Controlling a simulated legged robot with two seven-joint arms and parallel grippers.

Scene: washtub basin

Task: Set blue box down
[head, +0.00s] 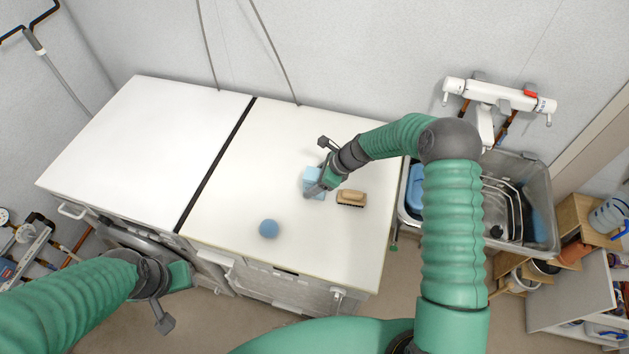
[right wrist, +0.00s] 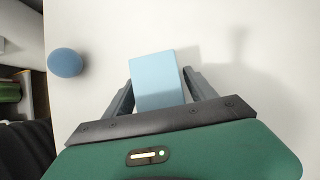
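The light blue box (head: 313,181) is on or just above the white top of the right-hand machine (head: 260,190); I cannot tell if it touches. My right gripper (head: 316,188) reaches down to it from the right. In the right wrist view the box (right wrist: 158,82) sits between the two dark fingers of the right gripper (right wrist: 159,90). The fingers flank it closely and seem to grip it. My left gripper (head: 180,290) is low at the left, in front of the machines, away from the box; its fingers do not show clearly.
A blue ball (head: 269,228) lies left of the box and nearer the front edge. A wooden brush (head: 351,198) lies close to the right of the box. A sink basin (head: 530,200) with a wire rack stands further right. The left-hand top (head: 140,150) is bare.

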